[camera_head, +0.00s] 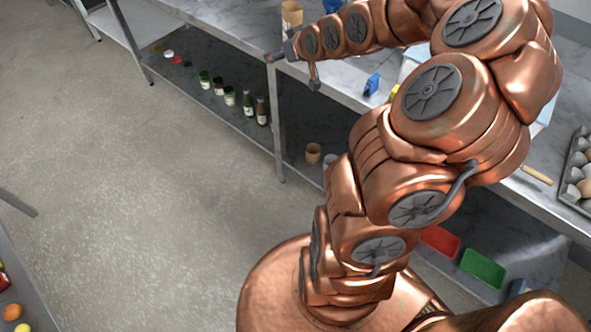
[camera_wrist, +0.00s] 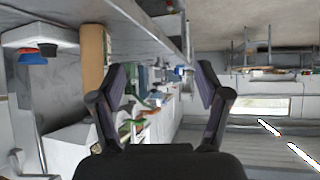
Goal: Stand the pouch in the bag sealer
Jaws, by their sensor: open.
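A tan, kraft-coloured container (camera_head: 291,14), which may be the pouch, stands on the counter at the top of the head view, just behind my gripper. A tan upright shape (camera_wrist: 94,58) shows in the wrist view, left of the fingers; I cannot tell whether it is the same thing. My gripper (camera_head: 293,70) is over the counter edge, fingers spread. In the wrist view its fingers (camera_wrist: 162,76) are apart with nothing between them. I cannot make out the bag sealer for certain; a pale object (camera_head: 410,62) on the counter is mostly hidden by my arm.
A blue item (camera_head: 372,84) stands on the marbled counter (camera_head: 345,78). An egg tray (camera_head: 574,180) is at the right. Bottles and jars (camera_head: 230,96) stand on the lower shelf, with red (camera_head: 440,240) and green (camera_head: 483,268) trays further right.

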